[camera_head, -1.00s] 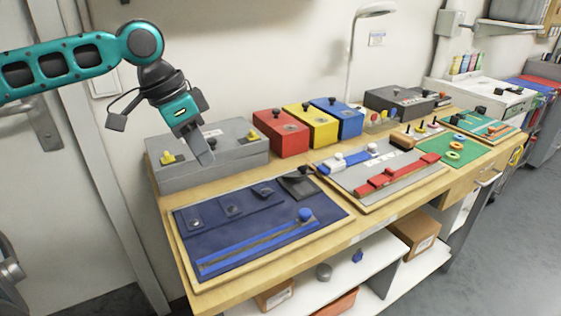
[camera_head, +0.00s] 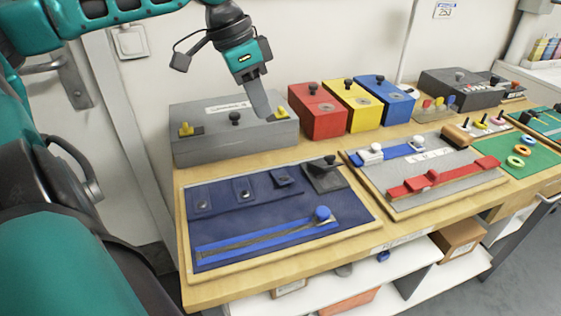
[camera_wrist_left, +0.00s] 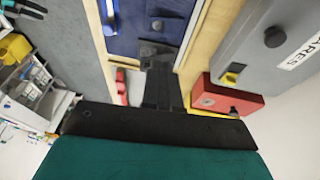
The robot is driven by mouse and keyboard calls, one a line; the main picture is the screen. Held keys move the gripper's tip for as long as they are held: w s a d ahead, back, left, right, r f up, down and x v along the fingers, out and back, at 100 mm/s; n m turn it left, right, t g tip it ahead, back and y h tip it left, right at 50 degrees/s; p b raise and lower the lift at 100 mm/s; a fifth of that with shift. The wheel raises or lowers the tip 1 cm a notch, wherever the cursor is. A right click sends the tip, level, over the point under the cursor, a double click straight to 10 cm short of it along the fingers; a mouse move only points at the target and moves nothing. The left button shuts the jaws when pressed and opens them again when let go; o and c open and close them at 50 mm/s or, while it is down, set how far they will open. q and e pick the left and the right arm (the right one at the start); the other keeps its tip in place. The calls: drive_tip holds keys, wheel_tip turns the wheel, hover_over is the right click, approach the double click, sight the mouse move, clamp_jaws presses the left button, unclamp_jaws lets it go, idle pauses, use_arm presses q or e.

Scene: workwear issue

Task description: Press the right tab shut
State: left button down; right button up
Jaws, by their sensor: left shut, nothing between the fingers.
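The navy cloth panel (camera_head: 225,220) lies on a wooden board at the near left of the bench. It carries a row of three navy tabs with round snaps; the right tab (camera_head: 283,178) seems slightly raised, next to a dark grey flap (camera_head: 325,176) with a black knob. My left gripper (camera_head: 263,108) is shut and empty, pointing down, above the cloth and overlapping the grey box's right part in the head view. In the left wrist view its fingers (camera_wrist_left: 158,65) point toward the cloth panel (camera_wrist_left: 130,40). My right gripper is out of view.
The grey box (camera_head: 220,145) with two yellow latches stands behind the cloth. Red (camera_head: 318,112), yellow (camera_head: 350,103) and blue (camera_head: 382,98) boxes stand right of it. A board with a red strip (camera_head: 445,178) lies right of the cloth.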

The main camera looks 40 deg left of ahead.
sight(285, 176)
use_arm(q)
drive_tip(key=b+x, duration=0.1)
drive_tip(key=x, duration=0.3)
drive_tip(key=b+x, duration=0.1)
drive_tip(key=x, duration=0.3)
drive_tip(key=s+b+x, duration=0.1)
drive_tip(key=x, duration=0.3)
drive_tip(key=shift+w+f+b, duration=0.1)
drive_tip(key=shift+f+b, duration=0.3)
drive_tip(key=shift+d+f, duration=0.2)
drive_tip(key=shift+f, duration=0.35)
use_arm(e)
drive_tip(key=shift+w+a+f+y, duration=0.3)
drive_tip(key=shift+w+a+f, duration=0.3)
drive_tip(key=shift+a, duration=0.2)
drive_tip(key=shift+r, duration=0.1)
